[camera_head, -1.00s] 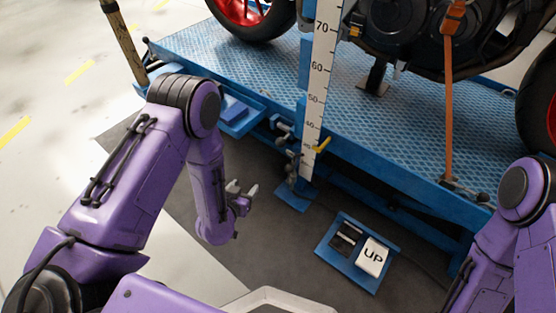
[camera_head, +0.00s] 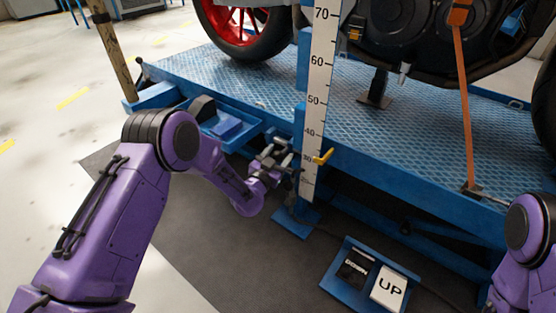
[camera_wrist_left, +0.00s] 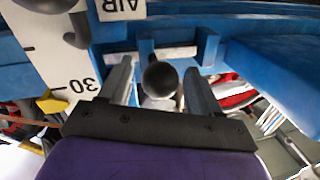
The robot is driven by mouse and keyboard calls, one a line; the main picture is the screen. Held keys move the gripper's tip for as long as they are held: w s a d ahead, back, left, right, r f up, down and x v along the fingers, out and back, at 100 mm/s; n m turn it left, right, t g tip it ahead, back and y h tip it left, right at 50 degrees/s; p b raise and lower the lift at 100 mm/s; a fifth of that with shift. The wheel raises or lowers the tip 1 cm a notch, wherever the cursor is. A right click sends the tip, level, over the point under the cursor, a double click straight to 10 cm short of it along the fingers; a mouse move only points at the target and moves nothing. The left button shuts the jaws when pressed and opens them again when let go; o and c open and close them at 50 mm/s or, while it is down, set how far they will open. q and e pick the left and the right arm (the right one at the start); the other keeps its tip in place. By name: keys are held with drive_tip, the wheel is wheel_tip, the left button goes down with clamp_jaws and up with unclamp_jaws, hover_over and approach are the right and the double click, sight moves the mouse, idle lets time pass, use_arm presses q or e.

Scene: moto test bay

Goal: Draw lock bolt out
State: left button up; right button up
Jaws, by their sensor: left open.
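The lock bolt shows in the left wrist view as a dark round knob (camera_wrist_left: 160,77) in front of a blue bracket (camera_wrist_left: 208,48) on the lift. My left gripper (camera_head: 279,152) is open at the lift's near side, just left of the height scale. In the left wrist view its two fingers (camera_wrist_left: 157,72) stand either side of the knob, with gaps visible. In the head view the gripper covers most of the bolt. My right gripper is out of view; only part of its arm shows at the right edge.
The white height scale (camera_head: 318,95) with a yellow pointer (camera_head: 322,157) stands close right of the left gripper. A blue side tray (camera_head: 243,139) is behind the arm. An UP/DOWN pedal box (camera_head: 341,287) lies on the floor. A motorcycle stands on the blue platform (camera_head: 430,138).

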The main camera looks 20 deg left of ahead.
use_arm(q)
clamp_jaws()
drive_tip(key=a, duration=0.1)
drive_tip(key=w+a, duration=0.1)
drive_tip(key=a, duration=0.1)
drive_tip(key=a+p, duration=0.1)
drive_tip(key=a, duration=0.1)
drive_tip(key=shift+w, duration=0.4)
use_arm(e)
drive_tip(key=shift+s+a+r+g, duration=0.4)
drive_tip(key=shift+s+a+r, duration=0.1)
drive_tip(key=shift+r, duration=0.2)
use_arm(q)
unclamp_jaws()
drive_tip(key=shift+a, duration=0.15)
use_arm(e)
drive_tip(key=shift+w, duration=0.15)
